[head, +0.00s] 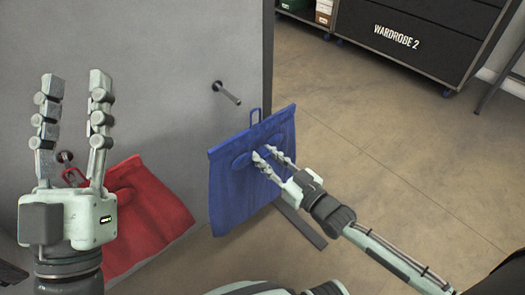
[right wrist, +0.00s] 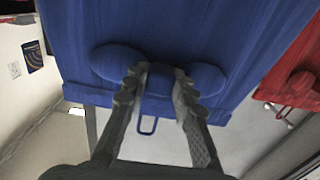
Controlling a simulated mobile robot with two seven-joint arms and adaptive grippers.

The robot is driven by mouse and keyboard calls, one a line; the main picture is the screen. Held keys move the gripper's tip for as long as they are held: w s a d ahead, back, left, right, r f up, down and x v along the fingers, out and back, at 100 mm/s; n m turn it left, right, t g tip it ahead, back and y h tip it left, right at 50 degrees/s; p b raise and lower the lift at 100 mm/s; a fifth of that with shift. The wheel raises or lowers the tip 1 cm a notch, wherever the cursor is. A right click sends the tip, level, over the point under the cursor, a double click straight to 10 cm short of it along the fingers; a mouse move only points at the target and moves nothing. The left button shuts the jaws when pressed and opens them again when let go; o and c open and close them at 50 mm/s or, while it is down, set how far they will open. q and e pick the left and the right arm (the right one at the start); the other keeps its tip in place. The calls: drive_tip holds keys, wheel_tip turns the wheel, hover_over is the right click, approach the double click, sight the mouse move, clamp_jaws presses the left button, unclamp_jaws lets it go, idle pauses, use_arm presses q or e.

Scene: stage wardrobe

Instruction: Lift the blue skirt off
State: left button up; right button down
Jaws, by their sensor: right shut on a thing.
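The blue skirt (head: 232,190) is off the wall, in front of the grey panel's right edge. Its hanging loop (head: 254,115) stands up empty, apart from and below the bare upper peg (head: 228,93). My right gripper (head: 267,154) is shut on a fold in the upper part of the skirt. In the right wrist view the blue skirt (right wrist: 190,30) fills the top, with the fold pinched between the fingers (right wrist: 160,85). My left gripper (head: 74,88) is raised, open and empty, in front of the panel at the left.
A red skirt (head: 150,205) hangs at a lower peg (head: 65,156) on the grey panel (head: 165,60), partly behind my left gripper. A dark case marked WARDROBE 2 (head: 400,35) stands at the back right. The floor (head: 400,120) between is clear.

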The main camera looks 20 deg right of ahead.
drive_tip(key=p+v, duration=0.5)
drive_tip(key=v, duration=0.9)
drive_tip(key=shift+s, duration=0.15)
